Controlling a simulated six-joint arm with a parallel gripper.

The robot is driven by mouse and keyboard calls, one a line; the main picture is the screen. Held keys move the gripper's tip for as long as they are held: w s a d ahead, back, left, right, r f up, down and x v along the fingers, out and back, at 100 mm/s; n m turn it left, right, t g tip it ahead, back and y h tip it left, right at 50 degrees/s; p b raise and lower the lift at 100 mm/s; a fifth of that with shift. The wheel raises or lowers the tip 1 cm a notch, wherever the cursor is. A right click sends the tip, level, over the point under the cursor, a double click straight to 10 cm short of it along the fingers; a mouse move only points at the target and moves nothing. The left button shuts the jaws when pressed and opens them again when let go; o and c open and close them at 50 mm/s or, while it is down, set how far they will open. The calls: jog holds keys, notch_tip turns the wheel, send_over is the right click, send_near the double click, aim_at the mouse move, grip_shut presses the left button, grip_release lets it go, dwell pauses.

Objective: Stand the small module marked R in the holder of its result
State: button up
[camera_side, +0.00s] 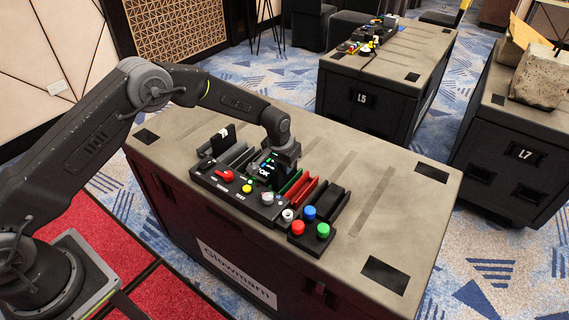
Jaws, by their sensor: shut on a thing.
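My gripper (283,153) is over the holders on the near crate top, behind a small screen. The jaws and the thing between them are mostly hidden, so I cannot tell whether it touches a holder. I cannot make out a letter R. The lit screen (267,170) reads "OK" on the black control panel (238,196). Behind the panel stand trough-like holders: grey ones (238,153) at the left, a green one (292,181), a red one (301,190) and a black one (326,205). A black module (222,141) with a white mark stands upright at the left holders.
The panel carries a red lever (225,176), a yellow button (246,189) and pale knobs (267,198). A box with red, blue and green buttons (310,228) stands at its right end. The crate top (400,215) is clear to the right. Other crates stand farther back.

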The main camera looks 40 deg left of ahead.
jog(key=o, duration=0.8)
jog(key=shift+o, duration=0.5)
jog(key=shift+o, duration=0.7)
jog(key=shift+r, duration=4)
